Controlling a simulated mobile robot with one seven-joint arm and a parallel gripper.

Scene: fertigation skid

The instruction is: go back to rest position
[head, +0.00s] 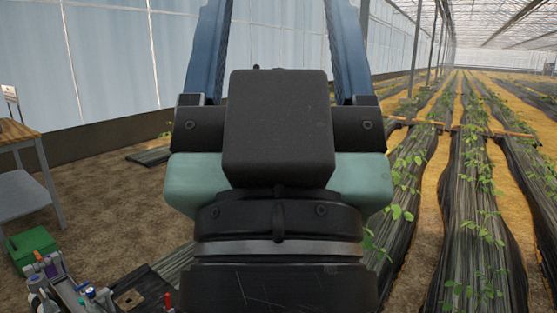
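My gripper (279,20) fills the middle of the head view, pointing up and away from the camera. Its two blue fingers stand wide apart, with only the pale greenhouse wall showing between them. The tips run past the top edge of the picture and are cut off. I see nothing held in the visible part of the gap. The black and pale green gripper body and the wrist below it hide the ground straight ahead. No fixed mark of a rest position shows.
A wood-topped table (18,133) stands at the left edge. A green box (33,248) sits on the soil below it. Several small bottles and tools (48,275) crowd the lower left. Plant rows under black film (470,190) run back on the right. Bare soil (110,205) lies left of my gripper.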

